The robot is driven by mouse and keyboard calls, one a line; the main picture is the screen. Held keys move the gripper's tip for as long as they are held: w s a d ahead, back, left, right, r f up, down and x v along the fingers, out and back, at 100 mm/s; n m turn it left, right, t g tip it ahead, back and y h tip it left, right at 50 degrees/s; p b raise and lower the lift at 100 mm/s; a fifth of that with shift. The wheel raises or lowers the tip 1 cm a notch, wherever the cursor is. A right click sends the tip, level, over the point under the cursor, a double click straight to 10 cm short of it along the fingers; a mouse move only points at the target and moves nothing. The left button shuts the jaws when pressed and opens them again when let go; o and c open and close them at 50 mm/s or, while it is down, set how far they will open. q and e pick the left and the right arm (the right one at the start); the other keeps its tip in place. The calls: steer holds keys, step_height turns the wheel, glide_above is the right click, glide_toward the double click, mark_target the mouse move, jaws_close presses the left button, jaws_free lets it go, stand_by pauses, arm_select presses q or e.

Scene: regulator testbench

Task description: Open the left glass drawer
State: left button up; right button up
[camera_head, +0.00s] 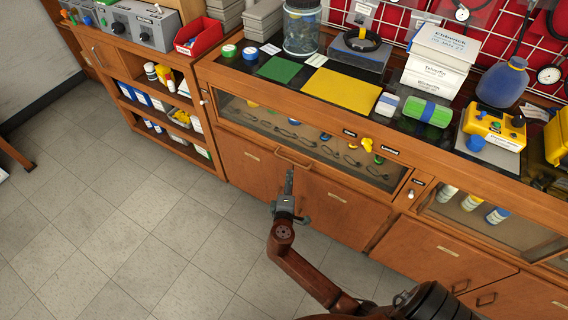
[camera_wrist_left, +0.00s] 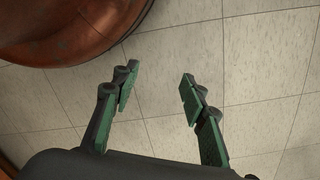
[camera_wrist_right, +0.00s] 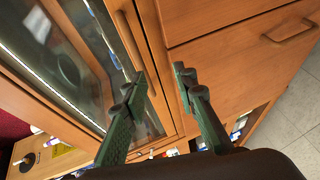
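The left glass drawer (camera_head: 240,109) is a long wooden-framed glass front under the counter, and looks shut. Its bar handle (camera_head: 293,159) sits at the middle of its lower edge; it also shows in the right wrist view (camera_wrist_right: 127,38). My right gripper (camera_head: 289,174) is just below this handle in the head view. In the right wrist view its fingers (camera_wrist_right: 160,75) are apart with nothing seen between them; the left fingertip overlaps the handle's near end, and contact cannot be told. My left gripper (camera_wrist_left: 157,82) is open and empty above the floor, outside the head view.
Wooden cupboard doors (camera_head: 252,165) lie below the drawer. A second glass drawer (camera_head: 490,222) is at the right. The counter carries a yellow mat (camera_head: 342,90), a glass jar (camera_head: 301,30) and a blue flask (camera_head: 503,84). Open shelves (camera_head: 160,105) stand left. The tiled floor (camera_head: 120,220) is clear.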

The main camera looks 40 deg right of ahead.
mark_target(291, 161)
steer(key=shift+h, duration=0.4)
steer(key=w+d+b, duration=0.1)
steer(key=w+d, duration=0.1)
steer(key=w+d+r+b, duration=0.1)
steer(key=w+d, duration=0.2)
steer(key=shift+w+b, duration=0.15)
steer(key=shift+b, duration=0.2)
arm_select(q)
step_height(291, 161, up, 10)
steer(key=d, duration=0.1)
steer(key=shift+w, duration=0.4)
arm_select(e)
steer(key=shift+w+d, duration=0.2)
jaws_close()
